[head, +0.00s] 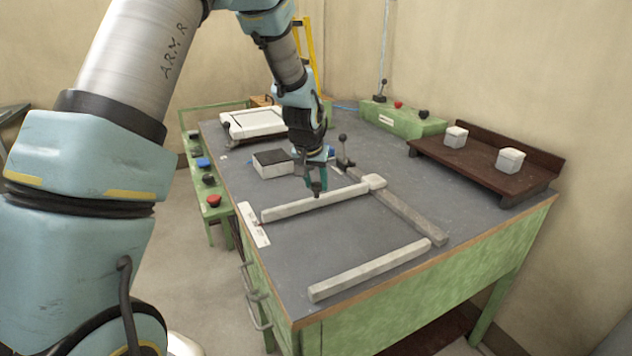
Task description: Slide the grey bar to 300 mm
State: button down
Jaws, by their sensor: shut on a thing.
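The grey bar (288,209) lies across the bench top, its right end at a pale block (375,182) on a darker rail (408,215). My gripper (318,190) points down and is shut on the bar near its middle; the fingers hide a small part of it. A white marked strip (253,225) lies on the bench by the bar's left end; its figures are too small to read. A second pale bar (368,270) lies nearer the front edge, roughly parallel and apart from my gripper.
A dark-topped box (272,164) and a black-knobbed lever (343,150) stand close behind my gripper. A brown tray (485,168) with two pale blocks is at the right. A green control box (403,118) is at the back. The surface between the bars is clear.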

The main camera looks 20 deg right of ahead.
jog(key=w, duration=0.5)
jog(key=shift+w+a+b, duration=0.25)
jog(key=shift+w+b, duration=0.05)
jog(key=shift+c, duration=2.3)
grip_release()
jog(key=b+v, duration=0.2)
jog(key=v, duration=0.8)
jog(key=shift+s+a+r+b, duration=0.15)
jog(key=shift+r+b, duration=0.2)
jog(key=shift+b, duration=0.05)
